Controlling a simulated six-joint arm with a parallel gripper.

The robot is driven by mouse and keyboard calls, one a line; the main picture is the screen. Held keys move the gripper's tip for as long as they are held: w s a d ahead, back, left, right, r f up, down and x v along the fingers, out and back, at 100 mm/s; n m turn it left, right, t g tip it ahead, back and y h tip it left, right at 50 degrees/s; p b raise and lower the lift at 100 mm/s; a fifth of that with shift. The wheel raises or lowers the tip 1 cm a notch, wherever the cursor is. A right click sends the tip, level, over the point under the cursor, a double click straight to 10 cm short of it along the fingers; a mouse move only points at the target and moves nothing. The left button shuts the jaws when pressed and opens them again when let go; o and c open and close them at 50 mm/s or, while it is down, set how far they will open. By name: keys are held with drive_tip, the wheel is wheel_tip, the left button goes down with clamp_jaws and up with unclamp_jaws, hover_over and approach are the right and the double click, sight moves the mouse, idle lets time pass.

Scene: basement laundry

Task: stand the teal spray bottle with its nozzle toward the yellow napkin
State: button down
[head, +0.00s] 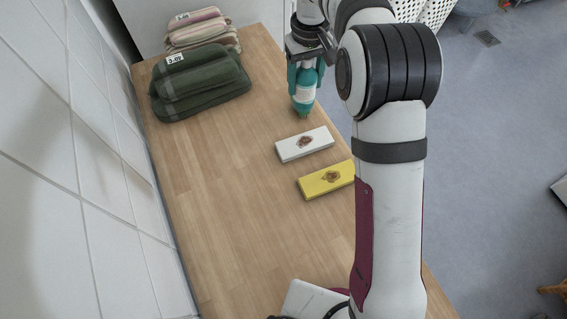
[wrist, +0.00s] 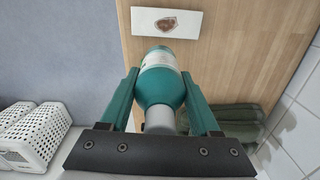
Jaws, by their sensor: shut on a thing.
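The teal spray bottle (head: 304,97) is held in my gripper (head: 305,78) above the far right part of the wooden table in the head view. In the wrist view the bottle (wrist: 163,88) lies between the two teal fingers of my gripper (wrist: 161,82). Its pale grey top is near the palm, and its teal end with a white label points away. I cannot tell which way its nozzle faces or whether its base touches the table. The yellow napkin (head: 318,183), with a brown mark, lies flat near the right edge, partly behind my arm.
A white napkin (head: 290,150) lies between the bottle and the yellow one; it also shows in the wrist view (wrist: 185,31). Folded green towels (head: 200,85) and striped towels (head: 200,30) sit at the back left. The tabletop's left middle (head: 220,200) is clear. White baskets (wrist: 38,135) stand off the table.

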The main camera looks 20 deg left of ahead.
drive_tip(key=s+d+n, duration=0.1)
drive_tip(key=s+d, duration=0.6)
drive_tip(key=s, duration=0.3)
drive_tip(key=s+d, duration=0.7)
drive_tip(key=s, duration=0.2)
drive_tip(key=shift+s+a+f, duration=0.35)
drive_tip(key=shift+a+f, duration=1.55)
drive_tip(key=shift+s+a+f, duration=0.3)
drive_tip(key=shift+a+f, duration=1.55)
drive_tip(key=shift+a, duration=0.1)
drive_tip(key=shift+s+a+f, duration=0.35)
drive_tip(key=shift+a+f, duration=1.55)
drive_tip(key=shift+f, duration=0.1)
drive_tip(key=shift+c, duration=0.6)
unclamp_jaws()
